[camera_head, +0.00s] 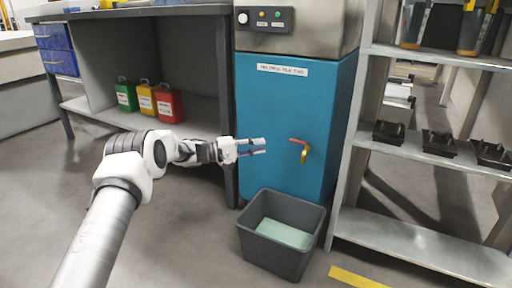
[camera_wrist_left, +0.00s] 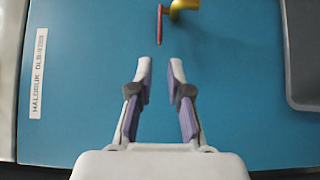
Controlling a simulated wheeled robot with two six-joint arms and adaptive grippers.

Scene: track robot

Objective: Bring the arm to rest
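My left arm comes in from the lower left in the head view. Its gripper (camera_head: 262,146) is open and empty, held in front of the blue cabinet (camera_head: 275,110). In the left wrist view the two fingers (camera_wrist_left: 158,75) stand apart with only the blue panel between them. A red lever on a brass tap (camera_head: 302,147) sits on the cabinet to the right of the fingertips, apart from them in the head view. The red lever (camera_wrist_left: 160,25) also shows beyond the fingertips in the wrist view. My right gripper is not in view.
A dark grey bin (camera_head: 270,255) holding pale green liquid or a pale green bottom stands below the tap. A metal shelf (camera_head: 430,158) with black trays stands at the right. A workbench (camera_head: 140,12) with green, yellow and red canisters (camera_head: 168,105) is at the left.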

